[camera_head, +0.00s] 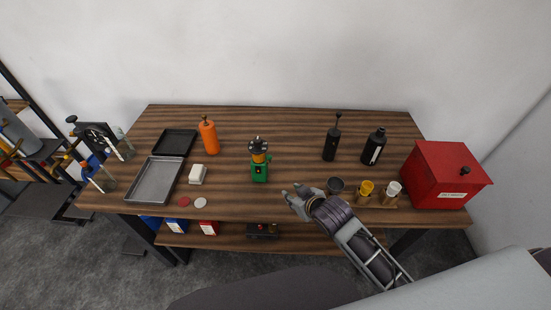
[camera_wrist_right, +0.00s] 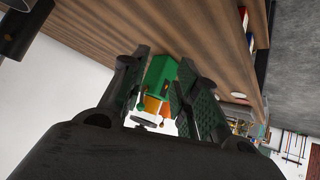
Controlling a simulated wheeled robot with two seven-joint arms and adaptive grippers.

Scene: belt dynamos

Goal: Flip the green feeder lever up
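The green feeder (camera_head: 259,172) stands upright on the wooden table, with an orange-yellow part and a black top above its green body. Its lever is too small to make out clearly. In the right wrist view the green feeder (camera_wrist_right: 160,76) shows between and beyond the two fingers. My right gripper (camera_head: 291,193) is to the right of the feeder and nearer the table's front edge, apart from it. In the wrist view the right gripper's fingers (camera_wrist_right: 163,92) are spread with nothing between them. My left gripper is not in view.
A white block (camera_head: 197,174), grey tray (camera_head: 156,181) and orange bottle (camera_head: 208,136) stand left of the feeder. Small cups (camera_head: 365,188), black bottles (camera_head: 373,147) and a red box (camera_head: 446,176) stand right. The tabletop around the feeder is mostly clear.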

